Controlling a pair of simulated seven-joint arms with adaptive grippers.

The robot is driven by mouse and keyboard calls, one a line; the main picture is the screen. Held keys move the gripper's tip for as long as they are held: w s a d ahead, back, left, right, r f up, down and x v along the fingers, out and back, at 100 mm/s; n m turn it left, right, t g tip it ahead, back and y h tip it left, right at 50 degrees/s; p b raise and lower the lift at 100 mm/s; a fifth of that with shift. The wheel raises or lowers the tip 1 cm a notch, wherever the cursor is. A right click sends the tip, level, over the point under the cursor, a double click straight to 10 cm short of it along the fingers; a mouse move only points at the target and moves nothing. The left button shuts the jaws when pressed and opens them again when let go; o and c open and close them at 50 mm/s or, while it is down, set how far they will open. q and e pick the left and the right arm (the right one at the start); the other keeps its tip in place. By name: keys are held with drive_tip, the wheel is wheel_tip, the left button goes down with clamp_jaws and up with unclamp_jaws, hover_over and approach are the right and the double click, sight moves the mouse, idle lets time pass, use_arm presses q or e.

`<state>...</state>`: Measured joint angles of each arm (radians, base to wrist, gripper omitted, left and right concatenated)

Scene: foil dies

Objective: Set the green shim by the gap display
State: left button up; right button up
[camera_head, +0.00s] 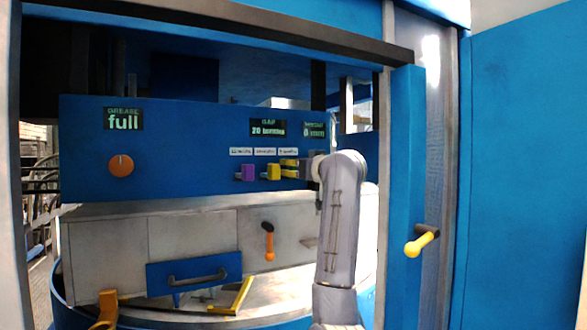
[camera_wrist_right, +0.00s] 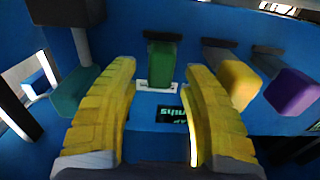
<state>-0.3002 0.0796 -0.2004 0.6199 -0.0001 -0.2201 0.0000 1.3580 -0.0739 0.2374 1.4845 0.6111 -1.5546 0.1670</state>
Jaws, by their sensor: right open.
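The green shim (camera_wrist_right: 162,65) sticks out from the blue panel in the right wrist view, ahead of and between the two yellow fingers. My right gripper (camera_wrist_right: 160,82) is open, and I cannot tell whether its fingers touch the shim. In the head view my right gripper (camera_head: 290,169) is at the panel, just right of the yellow shim (camera_head: 273,172), and the green shim cannot be made out there. The gap display (camera_head: 268,127) is on the panel above the shims and starts with "20"; its smaller word is hard to read. My left gripper is not in view.
A purple shim (camera_head: 248,172) is left of the yellow one. A teal block (camera_wrist_right: 75,92) is close beside one finger. The panel (camera_head: 190,140) also carries an orange knob (camera_head: 121,166) and a grease display (camera_head: 123,119) reading "full". A door handle (camera_head: 421,241) is at right.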

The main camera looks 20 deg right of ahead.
drive_tip(key=shift+w+a, duration=0.15)
drive_tip(key=shift+w, duration=0.7)
clamp_jaws()
